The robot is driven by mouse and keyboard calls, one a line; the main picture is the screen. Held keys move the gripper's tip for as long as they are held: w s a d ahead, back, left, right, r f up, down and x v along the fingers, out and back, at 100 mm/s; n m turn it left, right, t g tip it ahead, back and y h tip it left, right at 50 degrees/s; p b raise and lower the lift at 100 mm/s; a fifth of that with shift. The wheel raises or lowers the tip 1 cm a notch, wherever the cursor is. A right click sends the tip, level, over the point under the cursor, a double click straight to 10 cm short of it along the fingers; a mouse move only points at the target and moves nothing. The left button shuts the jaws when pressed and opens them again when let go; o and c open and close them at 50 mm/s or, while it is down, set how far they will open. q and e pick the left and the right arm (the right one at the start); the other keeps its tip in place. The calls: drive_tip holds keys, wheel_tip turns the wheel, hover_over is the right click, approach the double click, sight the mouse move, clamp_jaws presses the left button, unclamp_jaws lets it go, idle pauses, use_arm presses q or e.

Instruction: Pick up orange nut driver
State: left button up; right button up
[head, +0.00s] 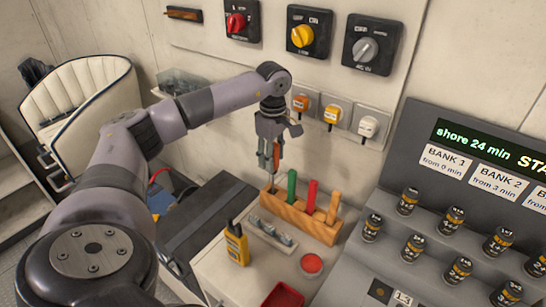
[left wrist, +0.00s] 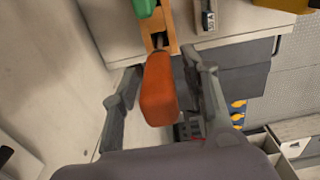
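The orange nut driver (head: 275,157) stands upright at the left end of a wooden block (head: 312,225), its shaft reaching down to the block. My left gripper (head: 270,150) is above that end, with its fingers around the handle. In the left wrist view, the orange handle (left wrist: 160,90) lies between the two spread fingers (left wrist: 163,72), with a gap visible beside it. The handle does not look clamped. My right gripper is not in view.
Green (head: 292,186), red (head: 312,194) and tan (head: 333,207) handles stand in the same block, close by on the right. A yellow meter (head: 236,243) and a red round lid (head: 312,263) sit in front. The wall with plugs (head: 331,114) is just behind.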

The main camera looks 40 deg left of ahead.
use_arm(q)
clamp_jaws()
idle(0.6)
wheel_tip(320, 180, up, 11)
drive_tip(key=shift+w+f+b, duration=0.1)
drive_tip(key=shift+b, duration=0.85)
wheel_tip(320, 180, up, 9)
drive_tip(key=p, duration=0.3)
drive_tip(key=c, duration=0.5)
unclamp_jaws()
drive_tip(key=shift+c, duration=0.2)
clamp_jaws()
